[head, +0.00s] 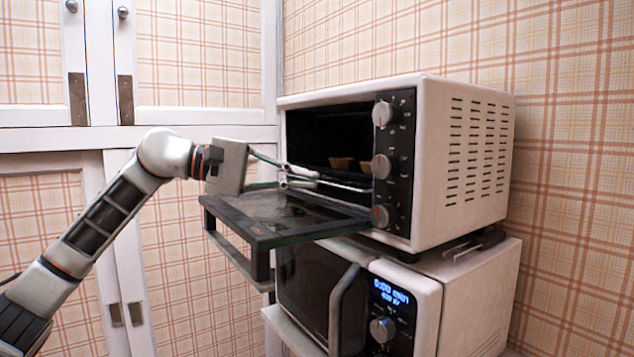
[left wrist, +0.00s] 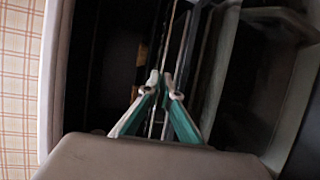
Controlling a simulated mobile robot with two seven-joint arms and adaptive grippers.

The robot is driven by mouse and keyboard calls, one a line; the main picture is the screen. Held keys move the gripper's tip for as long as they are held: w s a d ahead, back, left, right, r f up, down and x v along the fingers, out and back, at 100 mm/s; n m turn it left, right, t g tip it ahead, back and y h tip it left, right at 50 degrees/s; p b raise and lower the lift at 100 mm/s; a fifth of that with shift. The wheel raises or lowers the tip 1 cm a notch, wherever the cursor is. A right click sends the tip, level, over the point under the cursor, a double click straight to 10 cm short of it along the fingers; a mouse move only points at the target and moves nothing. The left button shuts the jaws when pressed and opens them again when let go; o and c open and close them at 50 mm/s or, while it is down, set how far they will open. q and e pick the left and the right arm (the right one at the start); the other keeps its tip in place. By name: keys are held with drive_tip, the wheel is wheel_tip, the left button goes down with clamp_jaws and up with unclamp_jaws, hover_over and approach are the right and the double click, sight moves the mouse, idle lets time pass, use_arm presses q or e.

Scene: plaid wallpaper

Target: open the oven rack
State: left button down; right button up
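The white toaster oven (head: 455,160) has its glass door (head: 285,215) swung down flat. The oven rack (head: 350,187) is a thin metal wire grid inside the dark cavity, its front edge near the opening. In the left wrist view the rack (left wrist: 176,45) shows as long bright wires. My left gripper (head: 308,178) reaches in above the door from the left. Its two green-sided fingers (left wrist: 163,88) are drawn close together, tips at the rack's front wire, which appears to pass between them. The exact contact is small and partly hidden. My right gripper is in neither view.
Small brown-orange items (head: 343,163) sit inside the oven. The oven's knob panel (head: 394,160) is right of the opening. A microwave (head: 470,290) stands below, its handle jutting forward under the open door. White cabinet doors (head: 200,55) stand behind at left.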

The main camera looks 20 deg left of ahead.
sight(231, 210)
use_arm(q)
drive_tip(key=s+a, duration=0.1)
drive_tip(key=s, duration=0.1)
drive_tip(key=s+a+b, duration=0.1)
drive_tip(key=s+a, duration=0.1)
drive_tip(key=s+a+b, duration=0.1)
drive_tip(key=s+a, duration=0.1)
drive_tip(key=shift+s+a+f, duration=0.15)
drive_tip(key=shift+s+f, duration=0.1)
drive_tip(key=s+a+b, duration=0.1)
drive_tip(key=s, duration=0.1)
drive_tip(key=s+a, duration=0.2)
drive_tip(key=shift+s+a+b, duration=0.15)
drive_tip(key=shift+s+b, duration=0.05)
drive_tip(key=shift+b, duration=0.15)
drive_tip(key=shift+s+a+r, duration=0.25)
drive_tip(key=shift+s+a, duration=0.2)
drive_tip(key=shift+s, duration=0.2)
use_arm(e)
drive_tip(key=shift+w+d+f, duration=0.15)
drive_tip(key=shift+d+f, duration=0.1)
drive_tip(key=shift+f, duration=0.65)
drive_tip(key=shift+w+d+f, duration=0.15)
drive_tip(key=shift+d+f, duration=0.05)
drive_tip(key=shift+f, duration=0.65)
